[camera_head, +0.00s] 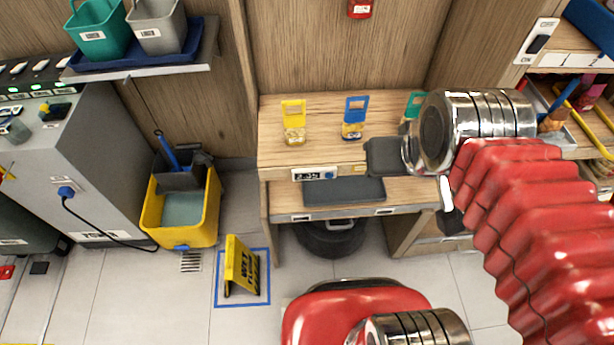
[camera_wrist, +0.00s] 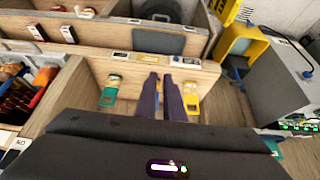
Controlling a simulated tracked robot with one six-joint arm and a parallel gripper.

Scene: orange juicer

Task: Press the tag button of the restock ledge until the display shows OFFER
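The restock ledge (camera_head: 290,158) is a wooden shelf at the middle of the head view. On its front edge are a small display (camera_head: 306,175) reading what looks like 2.35 and a blue button (camera_head: 329,174) just right of it. My dark gripper (camera_wrist: 161,75) is above the ledge, right of the display in the head view, apart from the button. Its two fingers show in the wrist view with a narrow gap and nothing clearly held. The display strip (camera_wrist: 186,62) also shows in the wrist view, too small to read.
Yellow (camera_head: 294,122), blue (camera_head: 354,117) and green (camera_head: 414,106) tagged holders stand on the ledge; my arm partly covers the green one. A dark mat (camera_head: 343,190) lies on the lower shelf. A yellow bucket (camera_head: 195,220) and wet-floor sign (camera_head: 241,265) stand left.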

